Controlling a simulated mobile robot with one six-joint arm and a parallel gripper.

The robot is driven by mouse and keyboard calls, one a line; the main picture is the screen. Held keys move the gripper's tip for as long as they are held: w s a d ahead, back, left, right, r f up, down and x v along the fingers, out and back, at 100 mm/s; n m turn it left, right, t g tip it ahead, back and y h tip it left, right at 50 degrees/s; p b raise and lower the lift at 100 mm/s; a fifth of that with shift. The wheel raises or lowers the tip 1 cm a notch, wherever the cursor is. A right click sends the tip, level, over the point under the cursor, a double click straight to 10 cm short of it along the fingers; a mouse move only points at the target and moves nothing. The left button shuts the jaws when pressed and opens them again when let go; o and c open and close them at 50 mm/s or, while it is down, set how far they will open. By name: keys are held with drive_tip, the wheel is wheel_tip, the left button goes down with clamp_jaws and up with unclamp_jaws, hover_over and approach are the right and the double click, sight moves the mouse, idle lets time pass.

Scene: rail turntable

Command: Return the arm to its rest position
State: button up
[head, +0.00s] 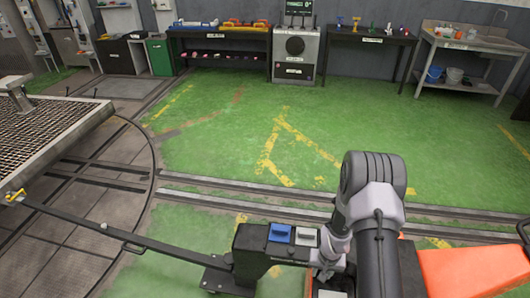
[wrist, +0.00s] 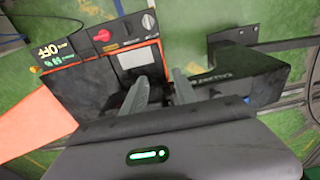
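My arm reaches down at the lower right of the head view. My gripper (wrist: 160,80) points down in the wrist view, its two grey fingers apart with a gap between them and nothing seen in it. In the head view its fingertips are mostly hidden by my own arm. The gripper is over the gap between a dark panel with a red knob (wrist: 102,35) and a black box (wrist: 250,75). I cannot tell how high it is above them.
A black pedestal (head: 247,265) carrying a blue block (head: 279,233) and a whitish block (head: 306,237) stands close left of my arm. A long black bar (head: 165,245) runs to the turntable (head: 115,160). Benches (head: 371,42) line the back wall. The green floor (head: 220,135) between is clear.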

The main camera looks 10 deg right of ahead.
drive_tip(key=w+a+r+t+b, duration=0.1)
drive_tip(key=a+r, duration=0.2)
drive_tip(key=r, duration=1)
drive_tip(key=w+a+r+t+b, duration=0.1)
drive_tip(key=a+r+b, duration=0.1)
drive_tip(key=r, duration=1.1)
drive_tip(key=s+a+r+t+b, duration=0.1)
drive_tip(key=s+a+r, duration=0.2)
drive_tip(key=s+r, duration=0.2)
drive_tip(key=s+a+r+t+y+b, duration=0.1)
drive_tip(key=s+a+r, duration=0.2)
drive_tip(key=s+r, duration=0.2)
drive_tip(key=s+a+r+m+t+y+b, duration=0.1)
drive_tip(key=s+a+r, duration=0.2)
drive_tip(key=s, duration=0.7)
wheel_tip(320, 180, up, 2)
drive_tip(key=shift+s, duration=0.3)
